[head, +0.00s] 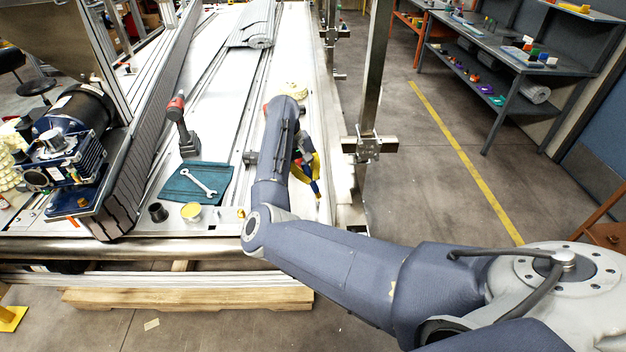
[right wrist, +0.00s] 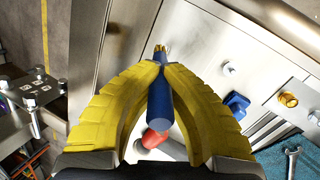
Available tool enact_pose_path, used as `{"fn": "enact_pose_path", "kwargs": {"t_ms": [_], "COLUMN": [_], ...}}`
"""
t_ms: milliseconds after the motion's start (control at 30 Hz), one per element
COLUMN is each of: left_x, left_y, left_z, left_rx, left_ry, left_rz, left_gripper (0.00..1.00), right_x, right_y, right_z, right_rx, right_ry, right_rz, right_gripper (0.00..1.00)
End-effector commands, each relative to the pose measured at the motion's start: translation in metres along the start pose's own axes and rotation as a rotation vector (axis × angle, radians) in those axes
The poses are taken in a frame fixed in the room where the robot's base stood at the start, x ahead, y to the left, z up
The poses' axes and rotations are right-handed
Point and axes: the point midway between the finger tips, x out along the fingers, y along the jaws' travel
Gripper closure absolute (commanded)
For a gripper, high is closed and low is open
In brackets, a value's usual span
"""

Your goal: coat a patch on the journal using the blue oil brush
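My right gripper (head: 314,172) hangs over the right side of the conveyor frame, partly hidden by my right arm. In the right wrist view its yellow fingers (right wrist: 163,68) are closed around the blue oil brush (right wrist: 159,105). The brush's tan bristle tip (right wrist: 160,48) sticks out beyond the fingers. In the head view the blue brush (head: 314,188) points down toward the frame. A steel roller (head: 150,247) runs along the frame's front edge; I cannot tell whether the journal is part of it. My left gripper is not in view.
On the frame lie a teal cloth (head: 208,173) with a wrench (head: 199,182), a red-topped drill (head: 181,125), a black cup (head: 158,212) and a yellow tin (head: 191,211). A motor (head: 75,145) stands left. A steel post (head: 375,75) rises to the right.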

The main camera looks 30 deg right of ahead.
Motion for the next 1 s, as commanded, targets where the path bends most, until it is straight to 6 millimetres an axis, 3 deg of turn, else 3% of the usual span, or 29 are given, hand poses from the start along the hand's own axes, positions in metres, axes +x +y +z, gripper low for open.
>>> {"fn": "enact_pose_path", "kwargs": {"t_ms": [600,1000], "left_x": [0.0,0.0], "left_y": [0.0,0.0], "left_z": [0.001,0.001], "left_rx": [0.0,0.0], "left_ry": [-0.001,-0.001], "left_rz": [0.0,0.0], "left_gripper": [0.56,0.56], "right_x": [-0.053,-0.057], "right_y": [0.003,0.004], "right_z": [0.006,0.006], "right_rx": [-0.017,-0.019], "right_ry": [0.001,0.0], "right_rz": [0.002,0.002], "right_gripper": [1.0,1.0]}}
